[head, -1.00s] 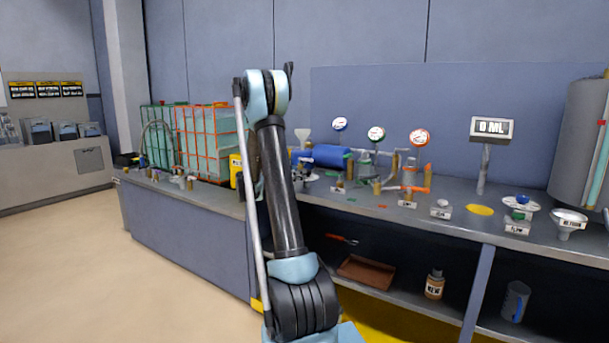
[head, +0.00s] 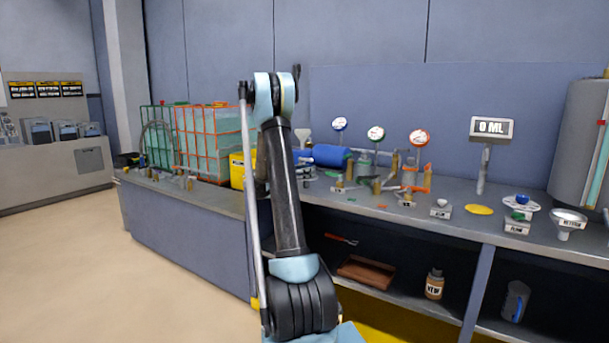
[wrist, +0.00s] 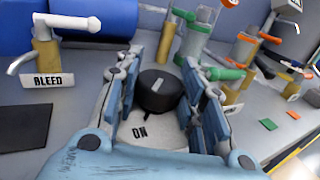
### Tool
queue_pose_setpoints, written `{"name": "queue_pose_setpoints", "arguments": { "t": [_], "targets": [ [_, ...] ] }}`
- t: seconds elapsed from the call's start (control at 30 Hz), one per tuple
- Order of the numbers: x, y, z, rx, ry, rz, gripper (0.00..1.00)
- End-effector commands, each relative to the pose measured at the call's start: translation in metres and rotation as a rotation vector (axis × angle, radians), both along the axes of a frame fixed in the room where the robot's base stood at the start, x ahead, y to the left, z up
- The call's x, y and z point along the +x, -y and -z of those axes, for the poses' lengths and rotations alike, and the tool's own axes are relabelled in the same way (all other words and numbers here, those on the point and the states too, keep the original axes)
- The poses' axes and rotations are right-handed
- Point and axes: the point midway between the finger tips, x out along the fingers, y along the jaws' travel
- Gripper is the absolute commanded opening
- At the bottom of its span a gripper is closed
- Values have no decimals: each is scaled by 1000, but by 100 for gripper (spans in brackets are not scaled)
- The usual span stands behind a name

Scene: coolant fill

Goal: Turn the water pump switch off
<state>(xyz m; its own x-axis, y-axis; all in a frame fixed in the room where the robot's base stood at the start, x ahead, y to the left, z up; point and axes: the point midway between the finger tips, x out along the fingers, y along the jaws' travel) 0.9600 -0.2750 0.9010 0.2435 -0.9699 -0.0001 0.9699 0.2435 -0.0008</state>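A round black knob (wrist: 157,95) with a pale pointer mark sits on a light switch plate (wrist: 142,128) lettered ON in the wrist view. I take it for the water pump switch, though no pump name is readable on it. My gripper (wrist: 163,62) is open, with one blue-padded finger on each side of the knob. A gap shows on both sides, and nothing is held. In the head view my arm hides the gripper and the knob.
A tap with a BLEED sign (wrist: 40,82) stands left of the gripper. A blue cylinder (head: 331,155) lies behind on the bench. The floor at left is clear.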

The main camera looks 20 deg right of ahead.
Motion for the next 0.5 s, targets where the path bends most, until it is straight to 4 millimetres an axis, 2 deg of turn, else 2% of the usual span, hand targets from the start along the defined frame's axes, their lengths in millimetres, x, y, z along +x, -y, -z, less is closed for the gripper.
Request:
{"name": "queue_pose_setpoints", "arguments": {
  "t": [0.3,0.5],
  "targets": [
    [-1,-1,0,0,0,-22,13],
    [-1,0,0,0,0,-107,13]
  ]
}}
